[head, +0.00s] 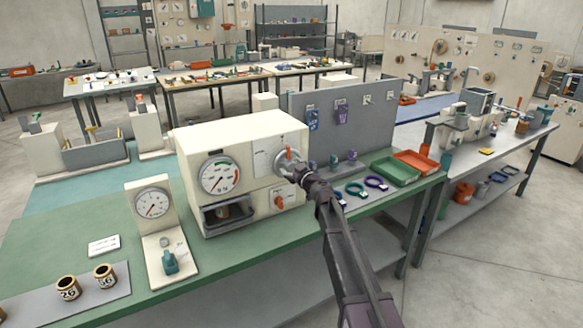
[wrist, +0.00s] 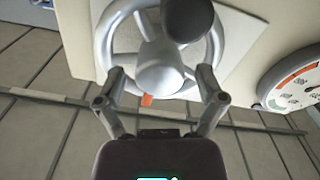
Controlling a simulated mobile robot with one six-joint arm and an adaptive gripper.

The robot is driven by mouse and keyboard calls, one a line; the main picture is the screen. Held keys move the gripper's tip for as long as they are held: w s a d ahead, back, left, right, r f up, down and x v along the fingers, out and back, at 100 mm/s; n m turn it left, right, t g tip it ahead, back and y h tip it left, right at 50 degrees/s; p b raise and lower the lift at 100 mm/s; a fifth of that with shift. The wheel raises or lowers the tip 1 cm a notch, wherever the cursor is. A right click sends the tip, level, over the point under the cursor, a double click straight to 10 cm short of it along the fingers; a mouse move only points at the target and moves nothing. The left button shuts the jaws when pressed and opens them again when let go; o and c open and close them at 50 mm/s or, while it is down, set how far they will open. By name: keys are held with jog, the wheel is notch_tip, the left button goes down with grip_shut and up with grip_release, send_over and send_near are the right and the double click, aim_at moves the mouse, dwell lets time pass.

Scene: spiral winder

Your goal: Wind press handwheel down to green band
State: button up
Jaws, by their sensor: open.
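The press is a cream box (head: 240,137) on the green bench, with a round white dial (head: 221,175) on its front. In the wrist view the dial (wrist: 298,82) is cut off at the right edge, showing an orange arc and a little green; its needle is not readable. The silver handwheel (wrist: 160,66) has a rim, spokes, a round hub and a dark knob (wrist: 188,18) at the top. My gripper (wrist: 160,75) is open, its fingers apart on either side of the wheel's lower part.
A second gauge on a stand (head: 152,204) is left of the press. Green (head: 396,170) and orange (head: 417,162) trays and several coloured rings lie to its right. A grey upright panel (head: 345,115) stands behind.

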jog(key=c, duration=1.2)
jog(key=shift+o, duration=0.3)
